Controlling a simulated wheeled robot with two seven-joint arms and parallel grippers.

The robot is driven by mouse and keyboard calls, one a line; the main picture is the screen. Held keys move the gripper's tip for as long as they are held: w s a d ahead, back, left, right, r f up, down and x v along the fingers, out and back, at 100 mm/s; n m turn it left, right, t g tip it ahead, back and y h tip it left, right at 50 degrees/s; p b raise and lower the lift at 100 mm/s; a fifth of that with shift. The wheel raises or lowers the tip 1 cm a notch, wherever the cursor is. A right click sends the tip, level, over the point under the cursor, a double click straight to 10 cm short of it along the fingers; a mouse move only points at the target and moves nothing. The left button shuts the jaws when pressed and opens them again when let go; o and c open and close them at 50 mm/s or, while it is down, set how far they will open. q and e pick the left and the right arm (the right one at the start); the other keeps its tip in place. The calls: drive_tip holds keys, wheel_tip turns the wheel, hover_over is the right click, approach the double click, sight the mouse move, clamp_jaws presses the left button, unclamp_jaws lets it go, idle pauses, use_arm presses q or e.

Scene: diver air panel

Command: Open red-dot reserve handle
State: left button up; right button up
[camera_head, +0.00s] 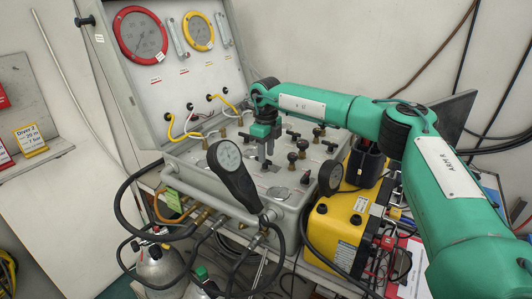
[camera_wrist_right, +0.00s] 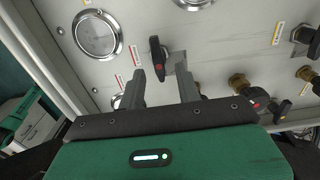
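My right gripper (camera_head: 265,158) reaches down over the grey air panel (camera_head: 205,158). In the right wrist view its two fingers (camera_wrist_right: 161,86) stand apart, with nothing held between them. A black lever handle (camera_wrist_right: 155,52) on the panel face lies just beyond the fingertips, between their lines. Another black handle (camera_wrist_right: 258,97), with a reddish mark, sits on a brass valve to the right of the fingers. I cannot tell for certain which is the red-dot reserve handle. My left gripper is not in view.
A yellow case (camera_head: 345,232) sits to the right. The open lid carries a red-rimmed gauge (camera_head: 140,35) and a yellow-rimmed gauge (camera_head: 198,31). Several black knobs crowd the panel's right side.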

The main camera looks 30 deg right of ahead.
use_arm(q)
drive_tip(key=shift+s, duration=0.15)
use_arm(e)
drive_tip(key=shift+f, duration=0.7)
clamp_jaws()
